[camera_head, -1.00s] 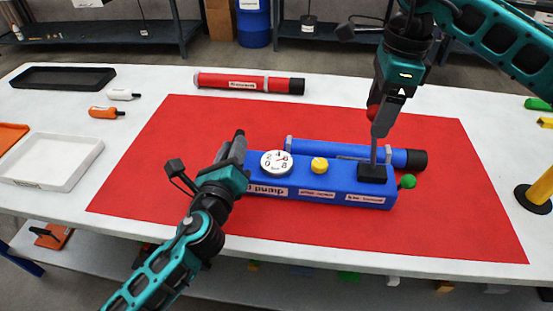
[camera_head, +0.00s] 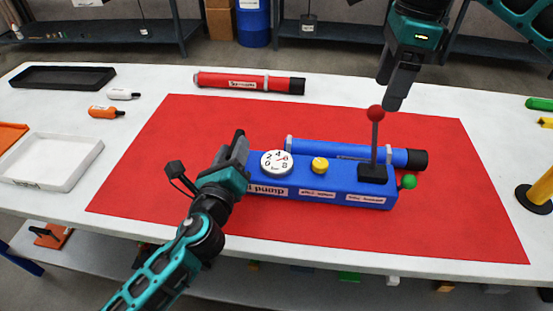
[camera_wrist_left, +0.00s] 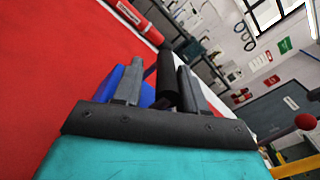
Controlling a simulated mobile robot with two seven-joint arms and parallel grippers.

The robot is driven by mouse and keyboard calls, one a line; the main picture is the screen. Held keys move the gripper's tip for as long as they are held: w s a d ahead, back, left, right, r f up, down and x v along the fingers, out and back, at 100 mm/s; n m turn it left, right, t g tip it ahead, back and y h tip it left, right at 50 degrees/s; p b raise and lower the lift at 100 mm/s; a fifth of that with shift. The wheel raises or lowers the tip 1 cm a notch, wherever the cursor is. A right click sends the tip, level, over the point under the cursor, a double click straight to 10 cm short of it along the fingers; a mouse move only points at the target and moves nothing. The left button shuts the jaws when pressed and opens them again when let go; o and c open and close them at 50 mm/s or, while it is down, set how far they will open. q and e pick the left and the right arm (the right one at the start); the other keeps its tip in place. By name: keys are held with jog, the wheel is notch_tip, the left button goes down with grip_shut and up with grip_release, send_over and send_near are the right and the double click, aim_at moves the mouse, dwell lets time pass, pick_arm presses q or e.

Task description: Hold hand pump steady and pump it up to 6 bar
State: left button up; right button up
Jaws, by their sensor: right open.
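The blue hand pump (camera_head: 335,187) lies on the red mat. Its round white gauge (camera_head: 277,163) has a red needle pointing to the upper right, near the 6 position. A yellow knob (camera_head: 320,165) and a green knob (camera_head: 408,182) are on it. Its lever (camera_head: 375,147), topped with a red ball (camera_head: 375,113), stands nearly upright. My left gripper (camera_head: 238,150) is at the pump's left end; the left wrist view shows its fingers (camera_wrist_left: 156,85) around blue and black parts, with the contact partly hidden. My right gripper (camera_head: 391,93) is open and empty, just above and right of the red ball.
A blue tube (camera_head: 340,149) lies behind the pump, and a red tube (camera_head: 250,83) lies beyond the mat (camera_head: 180,140). A white tray (camera_head: 50,180), a black tray (camera_head: 62,77) and two small bottles are at left. A yellow stand (camera_head: 538,192) is at right.

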pick_arm(q)
jog(key=shift+o, duration=1.2)
jog(key=shift+r, duration=0.25)
